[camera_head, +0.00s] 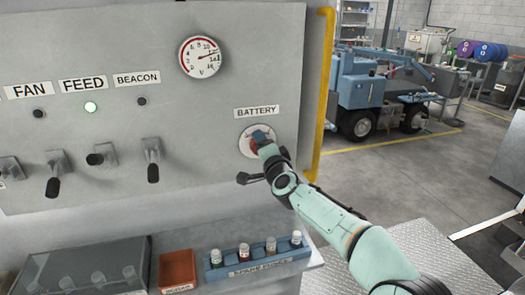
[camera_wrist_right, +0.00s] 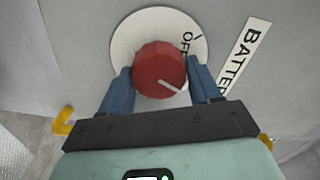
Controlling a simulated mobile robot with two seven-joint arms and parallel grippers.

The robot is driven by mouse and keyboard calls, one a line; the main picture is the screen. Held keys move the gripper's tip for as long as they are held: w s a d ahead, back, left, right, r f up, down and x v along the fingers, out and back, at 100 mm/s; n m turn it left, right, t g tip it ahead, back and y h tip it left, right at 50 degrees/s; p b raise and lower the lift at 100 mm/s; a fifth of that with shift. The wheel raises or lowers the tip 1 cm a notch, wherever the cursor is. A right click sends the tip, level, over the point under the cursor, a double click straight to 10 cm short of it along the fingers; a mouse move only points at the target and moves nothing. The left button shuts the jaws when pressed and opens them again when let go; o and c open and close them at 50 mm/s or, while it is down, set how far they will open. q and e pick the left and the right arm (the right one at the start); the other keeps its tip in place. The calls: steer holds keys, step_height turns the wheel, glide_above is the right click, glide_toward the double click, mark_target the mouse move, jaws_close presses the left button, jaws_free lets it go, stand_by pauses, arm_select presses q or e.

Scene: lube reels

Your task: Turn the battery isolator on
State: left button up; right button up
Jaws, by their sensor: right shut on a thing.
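The battery isolator is a red faceted knob (camera_wrist_right: 158,66) on a round white plate (camera_wrist_right: 124,42), below the BATTERY label (camera_head: 257,112). My right gripper (camera_wrist_right: 160,80) is shut on the knob, with one blue finger on each side. In the wrist view the knob's white pointer line points to the lower right, away from the OFF mark (camera_wrist_right: 187,42). Any other mark on the plate is hidden. My left gripper is not in view.
The grey panel (camera_head: 215,110) carries a round gauge (camera_head: 200,57), a lit FEED lamp (camera_head: 90,107) and several levers at left. A yellow edge bar (camera_head: 321,95) stands right of the knob.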

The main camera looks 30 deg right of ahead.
arm_select(q)
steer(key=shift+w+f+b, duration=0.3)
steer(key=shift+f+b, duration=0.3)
steer(key=shift+b, duration=0.1)
arm_select(e)
steer(key=shift+f+m, duration=0.1)
steer(key=shift+m, duration=1.9)
steer(key=o, duration=1)
steer(key=shift+c, duration=0.2)
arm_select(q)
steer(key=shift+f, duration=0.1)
arm_select(e)
steer(key=shift+s, duration=0.15)
arm_select(q)
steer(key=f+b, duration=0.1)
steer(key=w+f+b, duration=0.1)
steer(key=b, duration=0.1)
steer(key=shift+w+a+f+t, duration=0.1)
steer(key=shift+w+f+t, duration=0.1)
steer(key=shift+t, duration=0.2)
arm_select(e)
steer(key=v, duration=1.3)
steer(key=shift+s, duration=0.1)
